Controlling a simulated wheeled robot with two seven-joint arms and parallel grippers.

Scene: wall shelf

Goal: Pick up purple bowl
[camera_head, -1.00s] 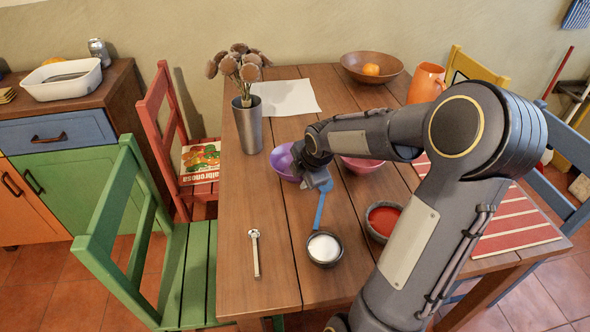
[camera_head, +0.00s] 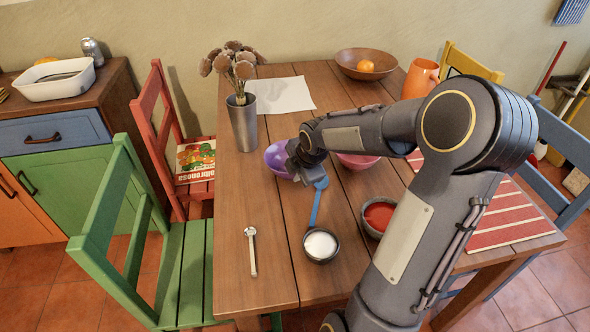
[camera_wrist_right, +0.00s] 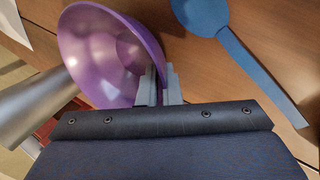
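The purple bowl (camera_head: 277,158) is on the left part of the wooden table, just right of the metal vase. My right gripper (camera_head: 297,172) is at its right-hand side. In the right wrist view, the purple bowl (camera_wrist_right: 105,50) has its opening partly toward the camera and looks tilted. My right gripper's grey fingers (camera_wrist_right: 161,85) are close together with the bowl's rim wall between them, one inside and one outside. Whether the bowl is clear of the table I cannot tell. My left gripper is in neither view.
A blue spoon (camera_head: 317,203) lies close to the gripper. A small bowl of white contents (camera_head: 320,245), a red-filled bowl (camera_head: 378,215) and a pink bowl (camera_head: 357,161) stand nearby. The metal vase (camera_head: 243,125) with dried flowers stands left of the purple bowl.

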